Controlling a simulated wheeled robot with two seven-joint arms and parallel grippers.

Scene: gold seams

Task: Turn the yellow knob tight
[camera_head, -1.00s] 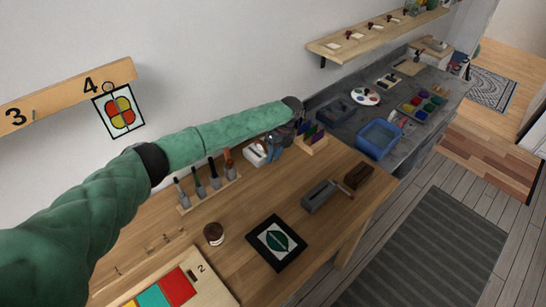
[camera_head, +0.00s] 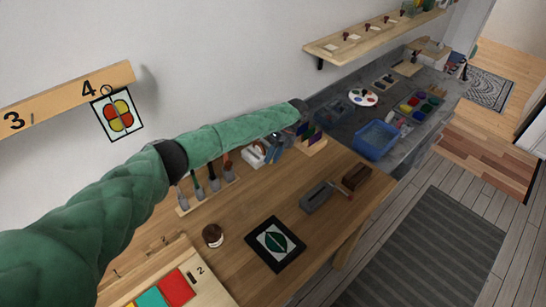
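I cannot pick out a yellow knob in the head view. My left arm, in a green sleeve, reaches across from the left. My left gripper (camera_head: 301,127) is small and dark at its far end, over the back of the wooden bench (camera_head: 240,240). It is beside a white device (camera_head: 254,155) with blue and grey parts, and close to a wooden rack of coloured cards (camera_head: 312,145). The fingers are too small and partly hidden, so I cannot tell whether they are open or shut or touch anything. My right gripper is not in view.
A wooden rack of upright tools (camera_head: 205,193) stands behind a brown-topped jar (camera_head: 213,236). A black-framed leaf picture (camera_head: 275,243), a grey block (camera_head: 318,197) and a brown block (camera_head: 357,177) lie on the bench. A blue tub (camera_head: 375,140) stands on the grey counter.

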